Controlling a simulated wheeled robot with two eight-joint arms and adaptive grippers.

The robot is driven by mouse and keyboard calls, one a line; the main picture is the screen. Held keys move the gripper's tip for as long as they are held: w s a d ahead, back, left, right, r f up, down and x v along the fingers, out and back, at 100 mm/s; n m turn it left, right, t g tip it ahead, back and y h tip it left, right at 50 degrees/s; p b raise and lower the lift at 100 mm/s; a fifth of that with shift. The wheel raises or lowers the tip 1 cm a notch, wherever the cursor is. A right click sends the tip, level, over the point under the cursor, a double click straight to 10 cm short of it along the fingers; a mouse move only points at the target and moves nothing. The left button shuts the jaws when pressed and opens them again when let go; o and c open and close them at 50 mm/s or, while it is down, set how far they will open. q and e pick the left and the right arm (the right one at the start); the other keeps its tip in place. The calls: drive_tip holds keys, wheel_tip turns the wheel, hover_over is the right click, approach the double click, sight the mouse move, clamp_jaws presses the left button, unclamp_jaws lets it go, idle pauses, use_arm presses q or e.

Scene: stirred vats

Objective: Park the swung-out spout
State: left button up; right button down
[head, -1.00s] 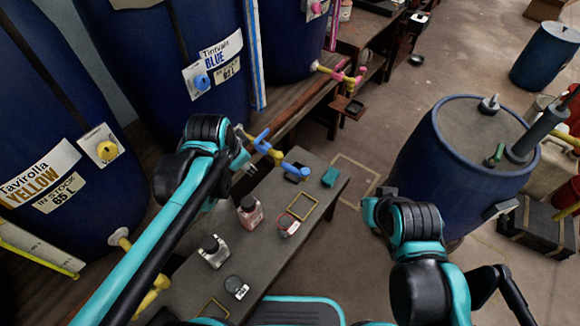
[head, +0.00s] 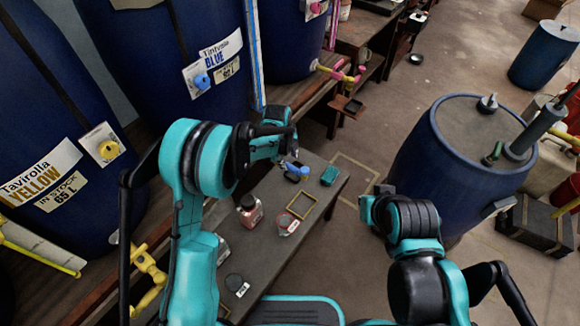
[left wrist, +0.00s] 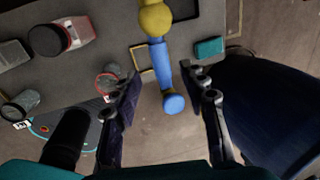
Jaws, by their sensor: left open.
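The swung-out spout is a blue pipe with a yellow joint, hanging out over the grey bench (head: 262,240) from the blue vat (head: 206,60). In the head view only its blue outer end (head: 296,169) shows; my left gripper (head: 285,146) hides the rest. In the left wrist view the blue spout (left wrist: 163,72) runs between the two spread fingers of my left gripper (left wrist: 160,78), with a gap on both sides. Its rounded blue tip points toward the camera. My right gripper (head: 370,206) is over the floor beside the drum, its fingers unclear.
A pink spout (head: 343,72) and a yellow spout (head: 150,277) stick out from neighbouring vats. The bench holds a pink-filled bottle (head: 250,211), a yellow frame (head: 301,205), a round tin (head: 288,224) and a teal block (head: 329,175). A large blue drum (head: 455,160) stands right.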

sight(290, 167)
use_arm(q)
drive_tip(key=f, duration=0.2)
drive_tip(key=f+b, duration=0.1)
drive_tip(key=f, duration=0.1)
drive_tip(key=w+f+b, duration=0.1)
drive_tip(key=shift+d+f, duration=0.35)
drive_tip(key=shift+f, duration=0.05)
